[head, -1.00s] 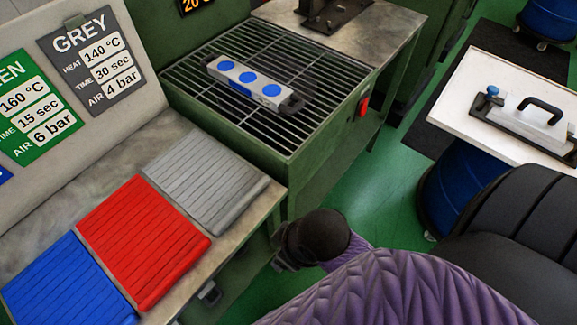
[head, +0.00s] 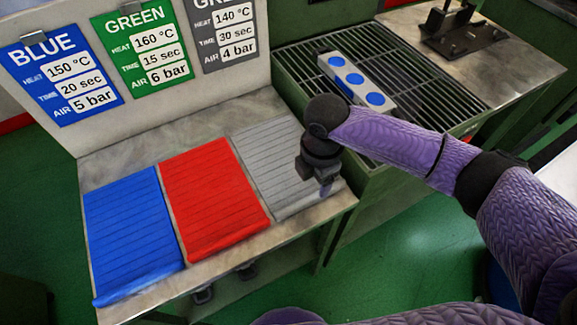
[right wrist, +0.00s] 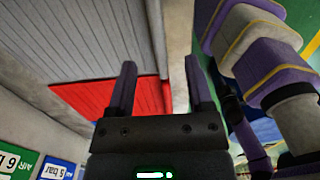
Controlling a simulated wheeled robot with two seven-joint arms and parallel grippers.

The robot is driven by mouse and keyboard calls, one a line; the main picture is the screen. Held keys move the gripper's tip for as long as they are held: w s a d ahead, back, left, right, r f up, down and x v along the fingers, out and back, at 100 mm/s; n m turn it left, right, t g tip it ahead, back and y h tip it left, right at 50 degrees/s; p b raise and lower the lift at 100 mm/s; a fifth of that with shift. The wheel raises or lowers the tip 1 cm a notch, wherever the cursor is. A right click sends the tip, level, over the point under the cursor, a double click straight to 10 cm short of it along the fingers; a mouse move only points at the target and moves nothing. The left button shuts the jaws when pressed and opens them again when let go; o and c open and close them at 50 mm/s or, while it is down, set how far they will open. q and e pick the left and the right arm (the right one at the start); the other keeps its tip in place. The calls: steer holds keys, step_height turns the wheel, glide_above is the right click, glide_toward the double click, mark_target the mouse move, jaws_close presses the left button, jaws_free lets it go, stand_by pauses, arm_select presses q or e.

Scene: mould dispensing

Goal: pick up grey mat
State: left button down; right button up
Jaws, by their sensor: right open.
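The grey mat (head: 265,160) lies flat on the metal bench, to the right of the red mat. Its right part is hidden behind my right gripper (head: 325,185). That gripper is open and empty, pointing down over the mat's right side near the front edge; I cannot tell how high above it. In the right wrist view the ribbed grey mat (right wrist: 80,38) fills the upper left, and the gap between the open fingers (right wrist: 161,78) shows the bench edge and part of the red mat. My left gripper is not in view.
The red mat (head: 210,195) and the blue mat (head: 130,230) lie to the left on the bench. Behind stands a panel with blue, green and grey cards. At the right, a slatted rack (head: 425,85) holds a bar with blue discs (head: 347,77).

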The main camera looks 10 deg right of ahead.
mark_target(312, 196)
steer(key=f+b, duration=0.1)
steer(key=f, duration=0.3)
steer(key=f+b, duration=0.2)
steer(key=f, duration=0.2)
steer(key=shift+w+a, duration=0.1)
steer(key=shift+a, duration=0.1)
steer(key=shift+r, duration=0.1)
jaws_close()
